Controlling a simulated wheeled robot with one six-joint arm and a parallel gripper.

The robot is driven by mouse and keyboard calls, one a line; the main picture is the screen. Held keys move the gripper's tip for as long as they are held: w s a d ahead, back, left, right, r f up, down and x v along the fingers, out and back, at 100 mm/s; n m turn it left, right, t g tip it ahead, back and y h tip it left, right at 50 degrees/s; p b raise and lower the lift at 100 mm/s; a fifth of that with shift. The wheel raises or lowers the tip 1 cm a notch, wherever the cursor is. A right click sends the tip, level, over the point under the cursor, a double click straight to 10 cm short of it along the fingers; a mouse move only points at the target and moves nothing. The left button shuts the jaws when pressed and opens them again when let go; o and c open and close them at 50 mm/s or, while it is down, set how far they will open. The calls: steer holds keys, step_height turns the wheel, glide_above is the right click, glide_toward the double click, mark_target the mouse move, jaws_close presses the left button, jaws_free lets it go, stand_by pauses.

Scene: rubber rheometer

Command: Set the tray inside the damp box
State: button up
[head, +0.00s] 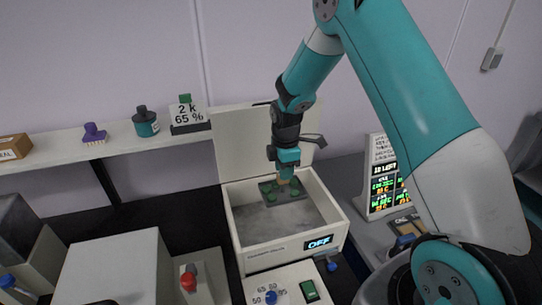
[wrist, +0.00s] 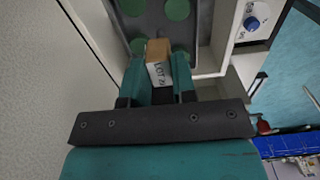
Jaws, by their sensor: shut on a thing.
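The damp box (head: 234,229) is a white open-topped box with a grey inner floor, its lid (head: 240,150) standing up at the back. The tray (head: 267,190) is a dark grey plate with several green discs. It is inside the box opening toward the back; I cannot tell whether it touches the floor. My gripper (head: 286,172) points down over the tray. In the wrist view my gripper (wrist: 160,82) is shut on the tray's tan block handle (wrist: 158,50), which has a "LOT" label. The tray (wrist: 120,22) also shows beyond the fingers there.
A display on the box front (head: 319,243) reads OFF. A control panel with a blue knob (head: 270,297) is in front. A lit display board (head: 383,185) stands right of the box.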

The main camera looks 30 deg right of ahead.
steer(key=shift+w+a, duration=0.1)
steer(key=shift+w, duration=0.35)
step_height(320, 180, down, 4)
steer(key=b, duration=0.3)
steer(key=shift+f, duration=0.15)
steer(key=shift+r, duration=0.25)
steer(key=shift+s, duration=0.15)
